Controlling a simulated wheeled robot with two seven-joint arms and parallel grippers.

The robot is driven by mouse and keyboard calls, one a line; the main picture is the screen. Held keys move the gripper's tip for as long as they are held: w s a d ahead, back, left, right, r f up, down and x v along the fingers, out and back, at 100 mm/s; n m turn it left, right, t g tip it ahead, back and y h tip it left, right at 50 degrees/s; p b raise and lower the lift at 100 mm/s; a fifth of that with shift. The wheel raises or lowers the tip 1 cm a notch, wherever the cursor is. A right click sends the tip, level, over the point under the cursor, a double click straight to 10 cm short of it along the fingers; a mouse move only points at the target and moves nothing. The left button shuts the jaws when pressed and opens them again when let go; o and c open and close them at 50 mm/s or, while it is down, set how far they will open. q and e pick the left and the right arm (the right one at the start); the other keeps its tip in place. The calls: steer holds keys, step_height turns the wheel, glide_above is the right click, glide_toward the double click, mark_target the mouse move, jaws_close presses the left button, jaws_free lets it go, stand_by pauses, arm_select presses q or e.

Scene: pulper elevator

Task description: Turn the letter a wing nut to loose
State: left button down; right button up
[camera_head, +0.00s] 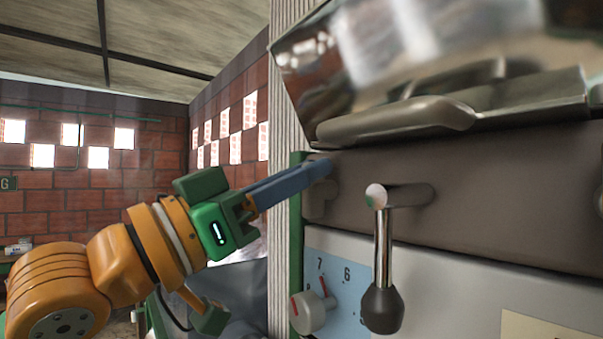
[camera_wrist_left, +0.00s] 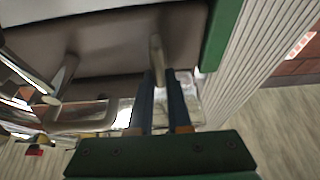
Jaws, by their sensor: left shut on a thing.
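A wing nut (camera_head: 318,190) sticks out at the left end of the brown panel, partly hidden by my left fingers. In the left wrist view the wing nut (camera_wrist_left: 157,52) shows as a pale upright tab between the fingertips. My left gripper (camera_head: 322,168) reaches in from the left with its blue fingers close together. It is shut on the wing nut, and its fingertips (camera_wrist_left: 160,80) show on either side of the tab. No letter can be read on the nut. My right gripper is not in view.
A lever with a dark knob (camera_head: 382,308) hangs from the brown panel, right of my left gripper. A grey dial (camera_head: 312,310) on a blue numbered plate sits below the fingers. A shiny metal chute (camera_head: 400,120) overhangs the panel. Open room lies to the left.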

arm_select(q)
steer(key=shift+n, duration=0.3)
steer(key=n+y+b, duration=0.1)
steer(key=n+y, duration=0.2)
steer(key=n, duration=0.4)
steer(key=w+f+n+t+y+b, duration=0.1)
steer(key=n+y+b, duration=0.1)
steer(key=n, duration=0.5)
steer(key=a+n+t+y+b, duration=0.1)
steer(key=n+y, duration=0.2)
steer(key=n, duration=0.4)
steer(key=shift+w+f+n+y+b, duration=0.2)
steer(key=shift+f+n+y+b, duration=0.1)
steer(key=c, duration=0.9)
jaws_free()
steer(key=shift+o, duration=0.2)
